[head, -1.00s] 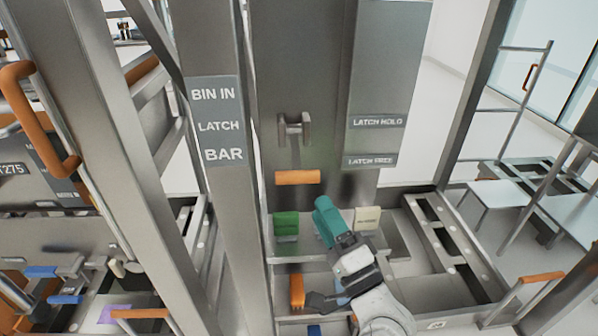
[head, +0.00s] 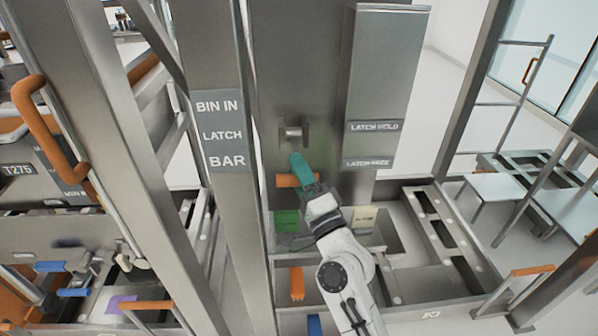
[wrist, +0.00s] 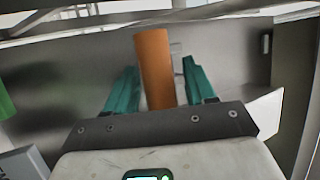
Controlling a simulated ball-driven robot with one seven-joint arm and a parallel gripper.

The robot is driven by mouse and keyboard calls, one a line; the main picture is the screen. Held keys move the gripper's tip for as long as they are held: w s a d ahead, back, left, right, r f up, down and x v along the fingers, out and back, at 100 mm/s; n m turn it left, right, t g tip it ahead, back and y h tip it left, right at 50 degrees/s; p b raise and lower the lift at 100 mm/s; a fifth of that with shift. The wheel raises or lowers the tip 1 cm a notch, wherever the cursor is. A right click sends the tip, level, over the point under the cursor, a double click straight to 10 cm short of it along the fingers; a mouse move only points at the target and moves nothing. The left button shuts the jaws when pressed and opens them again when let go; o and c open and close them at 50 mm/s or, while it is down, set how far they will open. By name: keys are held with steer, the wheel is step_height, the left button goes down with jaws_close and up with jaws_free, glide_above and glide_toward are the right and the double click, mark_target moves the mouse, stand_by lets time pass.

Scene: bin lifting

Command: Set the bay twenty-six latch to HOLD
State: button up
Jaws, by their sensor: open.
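The latch is an orange bar handle (head: 284,181) on a grey steel panel, below a metal bracket (head: 293,134). It sits lower than the LATCH HOLD label (head: 374,127) and about level with or slightly below the LATCH FREE label (head: 367,163). My gripper (head: 300,165) has teal fingers and is at the handle, hiding its right part in the head view. In the wrist view the orange handle (wrist: 154,60) stands between the fingers of my open gripper (wrist: 160,82), with a gap on each side. No bay number is legible on the latch.
A BIN IN LATCH BAR sign (head: 222,133) is on the steel post left of the latch. Below are a green block (head: 287,221), a cream tag (head: 364,220) and another orange handle (head: 296,284). A framed tray (head: 440,235) stands at the right.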

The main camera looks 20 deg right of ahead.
jaws_close()
stand_by(0.4)
